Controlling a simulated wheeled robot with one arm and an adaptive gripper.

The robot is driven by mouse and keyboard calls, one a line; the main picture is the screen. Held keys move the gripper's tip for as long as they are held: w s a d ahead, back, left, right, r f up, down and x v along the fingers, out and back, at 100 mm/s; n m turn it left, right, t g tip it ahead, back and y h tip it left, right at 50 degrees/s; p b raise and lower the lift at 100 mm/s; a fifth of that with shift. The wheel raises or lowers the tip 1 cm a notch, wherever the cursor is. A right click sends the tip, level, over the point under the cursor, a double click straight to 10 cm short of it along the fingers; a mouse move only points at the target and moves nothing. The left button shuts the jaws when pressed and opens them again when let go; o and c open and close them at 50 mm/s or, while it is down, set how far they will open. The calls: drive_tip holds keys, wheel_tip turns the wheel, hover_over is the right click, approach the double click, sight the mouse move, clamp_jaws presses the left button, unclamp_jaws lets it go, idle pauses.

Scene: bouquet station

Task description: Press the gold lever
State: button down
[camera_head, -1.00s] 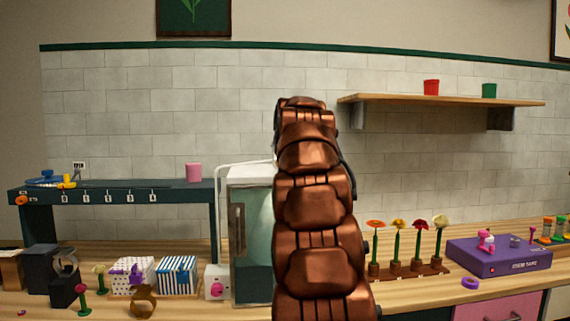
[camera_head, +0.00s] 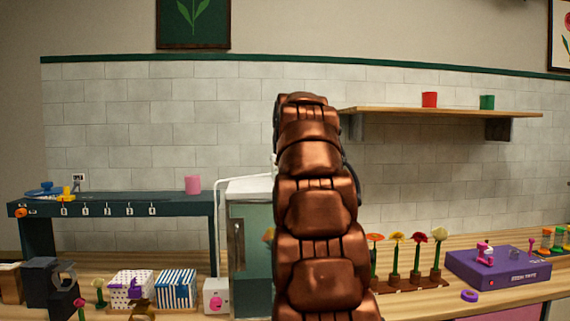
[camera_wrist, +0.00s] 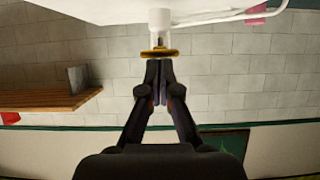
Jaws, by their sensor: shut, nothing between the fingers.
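The gold lever (camera_wrist: 159,53) shows in the wrist view as a flat gold piece on the end of a white cylindrical fitting (camera_wrist: 159,22). My gripper (camera_wrist: 160,88) is shut and empty, with its fingertips very close to the gold piece. I cannot tell whether they touch it. In the head view, my copper-coloured arm stands in front of the white-topped cabinet (camera_head: 248,187), and neither the lever nor my gripper can be seen there.
A wooden shelf (camera_head: 440,111) with a red pot (camera_head: 429,99) and a green pot (camera_head: 487,102) is right of my arm. Flowers in a rack (camera_head: 410,284) and a purple box (camera_head: 497,266) stand on the counter. A dark raised stand (camera_head: 110,209) is at left.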

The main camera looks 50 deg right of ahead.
drive_tip(key=v, duration=0.8)
drive_tip(key=shift+r+b, duration=0.25)
drive_tip(key=shift+b, duration=0.2)
drive_tip(key=shift+s+a, duration=0.1)
drive_tip(key=shift+s, duration=0.05)
idle(0.4)
idle(0.5)
drive_tip(key=s+a+f+n+g+y+p, duration=0.1)
drive_tip(key=a+f+n+g+y+p, duration=0.45)
drive_tip(key=a+f, duration=1.95)
drive_tip(key=s+a+f+n+g+y, duration=0.1)
drive_tip(key=s+a+f+g, duration=0.1)
drive_tip(key=s+a+f, duration=0.3)
drive_tip(key=s+a+f+n+g+y, duration=0.1)
drive_tip(key=s+a+f+g, duration=0.1)
drive_tip(key=s+a+f, duration=0.3)
drive_tip(key=s+a+f+n+g+y, duration=0.1)
drive_tip(key=s+a+f+g, duration=0.1)
drive_tip(key=s+a+f, duration=0.3)
drive_tip(key=s+f, duration=0.4)
drive_tip(key=s, duration=0.6)
drive_tip(key=shift+s+f+p, duration=0.15)
drive_tip(key=shift+s+p, duration=0.15)
drive_tip(key=shift+s, duration=0.05)
